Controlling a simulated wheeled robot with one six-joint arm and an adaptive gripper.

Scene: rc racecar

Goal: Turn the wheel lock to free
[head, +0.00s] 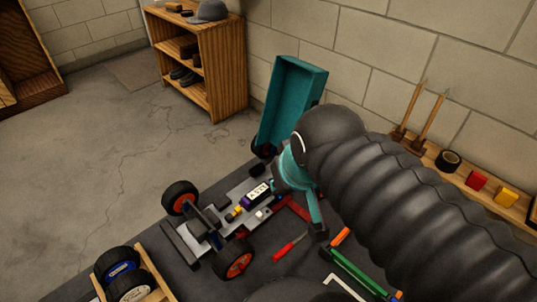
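The RC racecar (235,212) sits on the dark workbench with its body off and its chassis exposed. Two orange-hubbed wheels show at its near end, one at the upper left (180,197) and one at the lower right (233,260). I cannot make out a wheel lock. My arm in its black ribbed sleeve reaches in from the right and hides the car's far right part. The teal and dark end of my gripper (317,231) points down beside the car's right side. Its fingers are not clear, and I see nothing held.
A red screwdriver (289,248) lies right of the car. A green tool (353,270) lies farther right. A wooden holder with spare wheels (128,278) is at lower left. A teal box-like body (290,100) stands behind the car. A wall shelf (462,173) holds tape and blocks.

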